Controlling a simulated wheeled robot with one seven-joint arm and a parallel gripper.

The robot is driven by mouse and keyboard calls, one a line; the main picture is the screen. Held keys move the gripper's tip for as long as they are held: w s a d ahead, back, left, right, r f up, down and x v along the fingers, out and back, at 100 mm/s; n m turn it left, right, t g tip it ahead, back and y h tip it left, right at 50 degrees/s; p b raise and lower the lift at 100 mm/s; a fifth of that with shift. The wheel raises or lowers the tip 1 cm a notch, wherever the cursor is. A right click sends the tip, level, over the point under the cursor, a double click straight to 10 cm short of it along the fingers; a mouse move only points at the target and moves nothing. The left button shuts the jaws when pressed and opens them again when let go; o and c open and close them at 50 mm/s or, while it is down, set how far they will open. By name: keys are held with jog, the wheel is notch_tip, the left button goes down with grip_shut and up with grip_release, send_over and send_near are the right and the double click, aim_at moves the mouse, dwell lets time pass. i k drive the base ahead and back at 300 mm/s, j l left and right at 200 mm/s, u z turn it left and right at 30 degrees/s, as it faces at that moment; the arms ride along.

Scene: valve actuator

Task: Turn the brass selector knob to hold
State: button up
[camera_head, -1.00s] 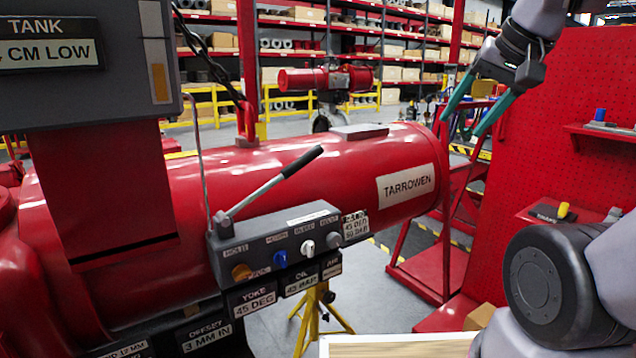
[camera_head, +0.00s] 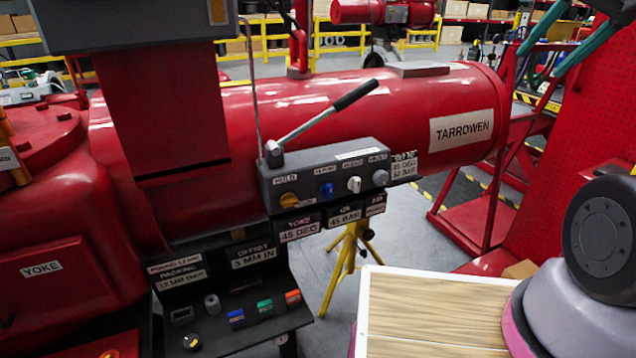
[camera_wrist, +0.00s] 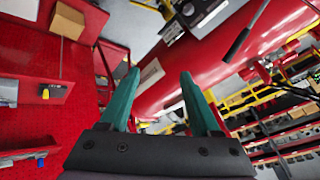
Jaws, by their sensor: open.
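The brass selector knob (camera_head: 289,200) sits at the left end of the front of a grey control box (camera_head: 330,172) mounted on the red cylinder. A small label above it seems to read HOLD; the knob's pointing direction is too small to tell. A blue knob (camera_head: 326,190), a white knob (camera_head: 354,184) and a grey knob (camera_head: 380,177) stand to its right. My gripper (camera_head: 540,62) is at the upper right, well away from the box, with teal fingers apart. In the wrist view my gripper (camera_wrist: 159,73) is open and empty.
A lever with a black handle (camera_head: 356,95) rises from the box's left end, beside a thin upright rod (camera_head: 253,90). A grey panel on a red post (camera_head: 165,110) stands left. Below is a black console (camera_head: 235,300). A wood-topped table (camera_head: 420,310) lies front right.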

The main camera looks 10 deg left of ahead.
aim_at(289, 199)
jog(key=k+j, duration=0.3)
jog(key=k, duration=0.2)
jog(key=k+j, duration=0.3)
jog(key=k, duration=0.25)
